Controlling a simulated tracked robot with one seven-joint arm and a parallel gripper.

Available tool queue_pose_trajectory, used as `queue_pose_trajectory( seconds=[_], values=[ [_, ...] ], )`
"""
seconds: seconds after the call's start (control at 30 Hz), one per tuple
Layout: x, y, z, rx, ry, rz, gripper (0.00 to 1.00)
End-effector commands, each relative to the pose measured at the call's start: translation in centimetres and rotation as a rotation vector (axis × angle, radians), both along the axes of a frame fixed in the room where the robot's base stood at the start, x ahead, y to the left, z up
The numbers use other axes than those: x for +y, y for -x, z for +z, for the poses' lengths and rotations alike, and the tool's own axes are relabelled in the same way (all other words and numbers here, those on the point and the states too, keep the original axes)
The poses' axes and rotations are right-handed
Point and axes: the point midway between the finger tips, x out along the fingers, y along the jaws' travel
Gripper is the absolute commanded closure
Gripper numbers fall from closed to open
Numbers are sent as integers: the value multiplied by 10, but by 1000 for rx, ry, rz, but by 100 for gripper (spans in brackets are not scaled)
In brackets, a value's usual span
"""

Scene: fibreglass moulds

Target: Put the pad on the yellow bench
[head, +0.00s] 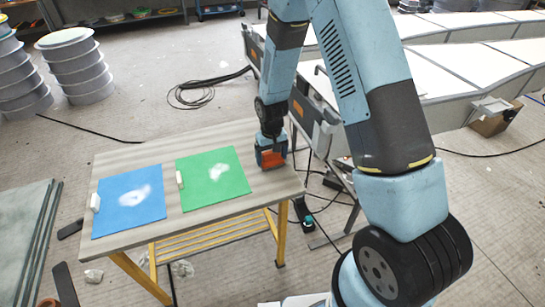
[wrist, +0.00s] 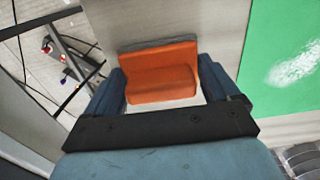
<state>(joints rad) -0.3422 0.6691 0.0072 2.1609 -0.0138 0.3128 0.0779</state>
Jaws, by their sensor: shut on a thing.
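The pad is an orange block (head: 272,161) at the right end of the bench. My gripper (head: 269,155) points down there and is shut on it. In the wrist view the orange pad (wrist: 161,80) sits between the two blue-grey fingers. The yellow bench (head: 245,205) has a pale striped wooden top and yellow legs. The pad is at or just above the bench top; I cannot tell whether it touches.
A blue sheet (head: 115,215) and a green sheet (head: 225,185), each with a white smear and a small white block at its left edge, lie left of my gripper. Large white moulds (head: 455,75) stand behind at the right. Black cables (head: 205,92) lie on the floor.

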Motion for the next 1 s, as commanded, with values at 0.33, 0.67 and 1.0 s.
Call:
queue_pose_trajectory(
  seconds=[0.33,0.67,1.0],
  values=[
    [0,0,-7,-1,0,-1,40],
    [-1,0,-8,-1,0,-2,0],
    [-1,-1,11,-3,-1,-3,0]
  ],
)
